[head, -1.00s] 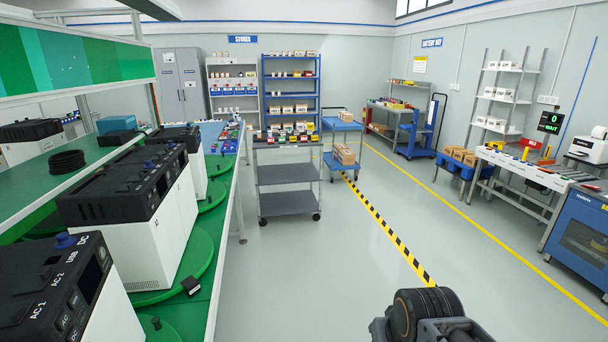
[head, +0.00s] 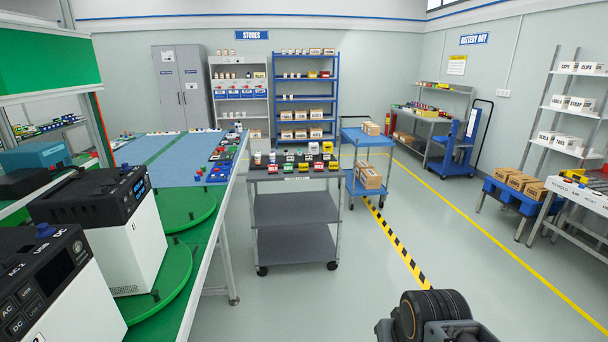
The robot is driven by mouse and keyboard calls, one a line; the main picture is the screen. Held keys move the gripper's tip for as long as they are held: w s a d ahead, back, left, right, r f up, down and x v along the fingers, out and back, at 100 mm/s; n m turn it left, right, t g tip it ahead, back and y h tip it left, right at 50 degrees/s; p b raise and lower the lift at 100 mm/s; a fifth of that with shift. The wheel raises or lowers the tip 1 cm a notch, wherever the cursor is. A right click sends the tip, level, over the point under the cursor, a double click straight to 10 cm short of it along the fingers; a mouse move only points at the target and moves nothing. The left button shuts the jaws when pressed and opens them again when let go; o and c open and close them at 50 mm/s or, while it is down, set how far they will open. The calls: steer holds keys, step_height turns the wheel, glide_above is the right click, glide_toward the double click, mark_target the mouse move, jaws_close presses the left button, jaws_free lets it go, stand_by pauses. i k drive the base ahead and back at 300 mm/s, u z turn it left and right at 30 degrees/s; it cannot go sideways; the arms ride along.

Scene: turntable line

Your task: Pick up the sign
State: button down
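No loose sign that can be picked up is clear in view. Wall signs show: a blue STORES sign (head: 252,35) high on the back wall, a blue BATTERY BAY sign (head: 474,39) on the right wall, and a pale yellow notice (head: 457,65) below it. All are across the room, far from my arm. Part of my arm, a dark round joint, shows at the bottom right over the floor. My gripper's fingers do not show.
A green workbench (head: 212,235) with black-and-white power units runs along the left. A grey cart (head: 292,208) with small bins stands ahead, a blue trolley (head: 366,140) behind it. A striped floor line (head: 400,250) crosses open floor. A blue roller table (head: 510,197) is at right.

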mark_target(303, 167)
steer(key=u, duration=0.1)
steer(key=i, duration=1)
steer(key=u, duration=0.15)
